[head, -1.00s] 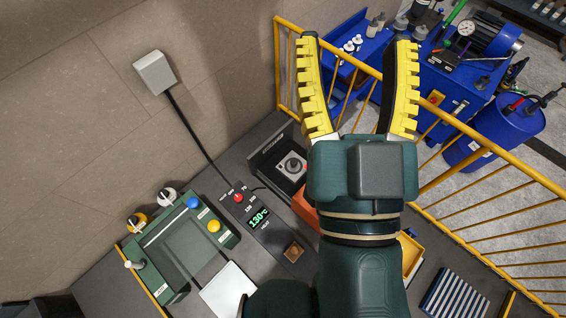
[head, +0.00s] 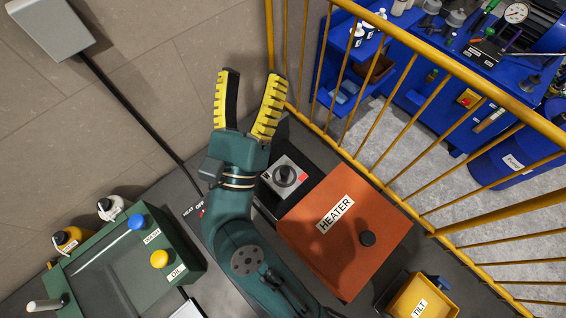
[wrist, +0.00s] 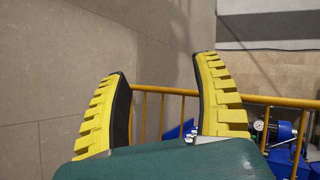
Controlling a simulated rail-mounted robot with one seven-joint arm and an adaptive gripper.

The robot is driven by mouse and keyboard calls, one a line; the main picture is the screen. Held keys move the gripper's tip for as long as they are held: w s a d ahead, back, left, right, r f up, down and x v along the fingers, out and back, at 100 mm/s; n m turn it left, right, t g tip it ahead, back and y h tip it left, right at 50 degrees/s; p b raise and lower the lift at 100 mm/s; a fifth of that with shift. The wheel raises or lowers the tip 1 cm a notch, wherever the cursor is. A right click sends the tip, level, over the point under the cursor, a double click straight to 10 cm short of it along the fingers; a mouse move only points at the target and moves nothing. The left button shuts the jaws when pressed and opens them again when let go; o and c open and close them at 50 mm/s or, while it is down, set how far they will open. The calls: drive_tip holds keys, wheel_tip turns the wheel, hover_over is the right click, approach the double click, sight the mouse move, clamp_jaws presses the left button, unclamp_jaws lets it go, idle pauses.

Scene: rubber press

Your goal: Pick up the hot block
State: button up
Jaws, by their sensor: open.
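My gripper (head: 254,78) is open and empty in the head view. Its yellow ribbed fingers point up and away, over the far end of the bench by the wall. In the wrist view my gripper (wrist: 162,68) has nothing between its fingers; wall and yellow rail show behind. No hot block can be made out now. The orange box labelled HEATER (head: 372,213) stands right of my arm, with a black knob (head: 367,238) on top. Its inside is hidden. My arm covers part of the bench to its left.
A knob unit (head: 285,174) sits behind the heater. A green OIL tray (head: 185,262) is at left, with small bottles (head: 68,239) beside it. A yellow TILT bin (head: 424,298) is at front right. A yellow railing (head: 440,68) borders the bench; a blue workbench (head: 385,110) lies beyond.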

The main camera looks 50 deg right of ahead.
wheel_tip(320, 180, down, 23)
drive_tip(key=d+m+g+y+b, duration=0.3)
drive_tip(key=m+g+y+b, duration=0.1)
drive_tip(key=g+y, duration=0.1)
drive_tip(key=m+g+y+b, duration=0.2)
drive_tip(key=g+y+b, duration=0.1)
drive_tip(key=y+b, duration=0.1)
approach(284, 171)
drive_tip(key=d+f, duration=0.2)
drive_tip(key=shift+w+d+f, duration=0.2)
drive_tip(key=shift+w+d, duration=0.1)
drive_tip(key=x, duration=0.4)
drive_tip(key=b+x, duration=0.1)
drive_tip(key=x, duration=0.2)
drive_tip(key=shift+w+d+r, duration=0.1)
drive_tip(key=shift+w+r, duration=0.05)
drive_tip(key=shift+r, duration=0.15)
clamp_jaws()
drive_tip(key=shift+r+h, duration=0.2)
drive_tip(key=shift+h, duration=0.1)
